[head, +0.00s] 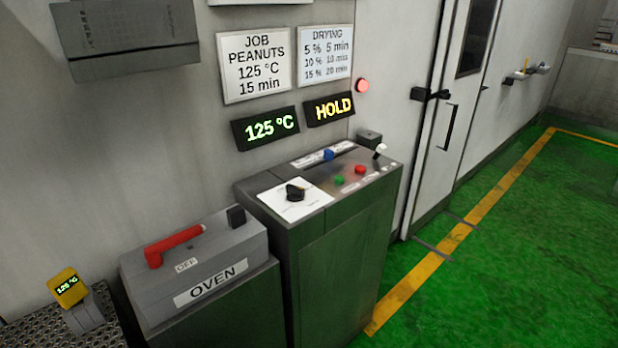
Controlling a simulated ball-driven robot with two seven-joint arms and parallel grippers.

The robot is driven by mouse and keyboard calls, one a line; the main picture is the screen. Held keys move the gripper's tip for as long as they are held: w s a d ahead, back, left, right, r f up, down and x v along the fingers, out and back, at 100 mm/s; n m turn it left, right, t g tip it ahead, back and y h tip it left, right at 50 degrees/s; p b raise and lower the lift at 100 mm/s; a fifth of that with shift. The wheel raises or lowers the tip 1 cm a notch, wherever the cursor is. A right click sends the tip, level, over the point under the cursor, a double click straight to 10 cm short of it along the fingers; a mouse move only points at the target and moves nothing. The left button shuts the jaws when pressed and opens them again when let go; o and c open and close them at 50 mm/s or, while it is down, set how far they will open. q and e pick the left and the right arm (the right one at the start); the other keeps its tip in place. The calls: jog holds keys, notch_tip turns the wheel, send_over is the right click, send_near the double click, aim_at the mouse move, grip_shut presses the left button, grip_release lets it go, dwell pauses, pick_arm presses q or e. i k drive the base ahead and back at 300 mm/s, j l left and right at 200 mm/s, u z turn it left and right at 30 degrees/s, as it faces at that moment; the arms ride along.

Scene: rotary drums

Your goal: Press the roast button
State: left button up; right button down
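A grey control cabinet (330,258) stands against the wall. Its sloped top has a green button (339,181), a red button (360,169) and a blue button (328,155). The small labels beside them are too small to read, so I cannot tell which one is the roast button. A black knob (295,192) sits on a white dial plate at the panel's left. A lever with a white tip (380,150) stands at the right. The wall displays read 125 °C (268,128) and HOLD (330,109). Neither of my grippers is in view.
A grey box marked OVEN (216,283) with a red handle (175,244) stands left of the cabinet. A yellow meter reading 125 °C (68,288) is at the lower left. A red lamp (362,86) glows on the wall. Green floor (530,250) is clear at the right.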

aim_at(339, 179)
jog(key=i+l+u, duration=0.1)
jog(key=u, duration=0.3)
jog(key=l+u, duration=0.25)
jog(key=u, duration=0.15)
jog(key=l+u, duration=0.2)
jog(key=u, duration=0.25)
jog(key=l+u, duration=0.2)
jog(key=l, duration=0.75)
jog(key=l+u, duration=0.25)
jog(key=l, duration=0.7)
jog(key=k, duration=0.05)
